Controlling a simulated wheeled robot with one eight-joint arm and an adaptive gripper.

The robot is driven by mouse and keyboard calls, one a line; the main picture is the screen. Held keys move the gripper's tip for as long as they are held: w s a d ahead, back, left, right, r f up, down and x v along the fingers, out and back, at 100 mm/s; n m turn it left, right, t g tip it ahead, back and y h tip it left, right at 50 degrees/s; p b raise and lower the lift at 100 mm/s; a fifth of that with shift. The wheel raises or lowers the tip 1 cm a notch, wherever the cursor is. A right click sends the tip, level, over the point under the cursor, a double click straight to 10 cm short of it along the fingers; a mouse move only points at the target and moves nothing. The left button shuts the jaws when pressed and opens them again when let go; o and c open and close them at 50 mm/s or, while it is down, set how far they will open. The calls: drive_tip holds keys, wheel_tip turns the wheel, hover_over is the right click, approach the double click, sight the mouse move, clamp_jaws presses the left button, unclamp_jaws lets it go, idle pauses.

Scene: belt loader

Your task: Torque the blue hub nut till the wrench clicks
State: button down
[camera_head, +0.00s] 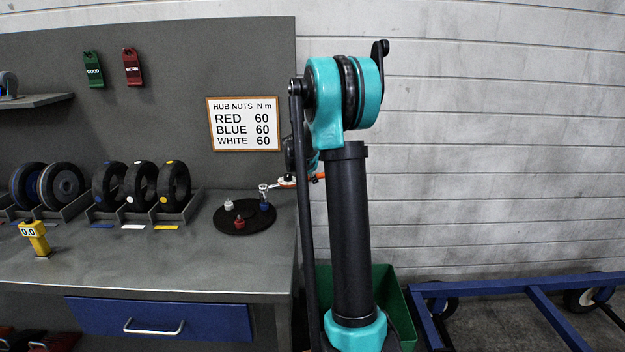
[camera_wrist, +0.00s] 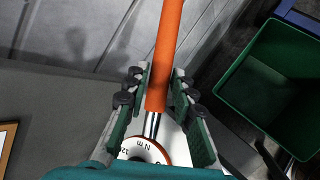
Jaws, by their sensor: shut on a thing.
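The torque wrench (camera_head: 287,182) lies roughly level above the black hub plate (camera_head: 219,224) in the head view. Its socket end stands over the blue hub nut (camera_head: 265,206) and appears to be on it. A red nut (camera_head: 239,222) and a white nut (camera_head: 228,205) are on the same plate. In the wrist view my gripper (camera_wrist: 157,88) is shut on the wrench, its green fingers on both sides of the orange handle (camera_wrist: 164,45). A white dial marked N m (camera_wrist: 143,151) shows partly; its reading is unclear. My arm hides the gripper in the head view.
A sign (camera_head: 243,124) gives 60 N m for red, blue and white. Wheels (camera_head: 138,186) stand in racks at the left, with a yellow 0.0 gauge (camera_head: 35,239) in front. A green bin (camera_wrist: 263,83) stands beside the bench, near a blue frame (camera_head: 545,318).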

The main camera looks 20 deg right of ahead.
drive_tip(key=shift+r, duration=1.85)
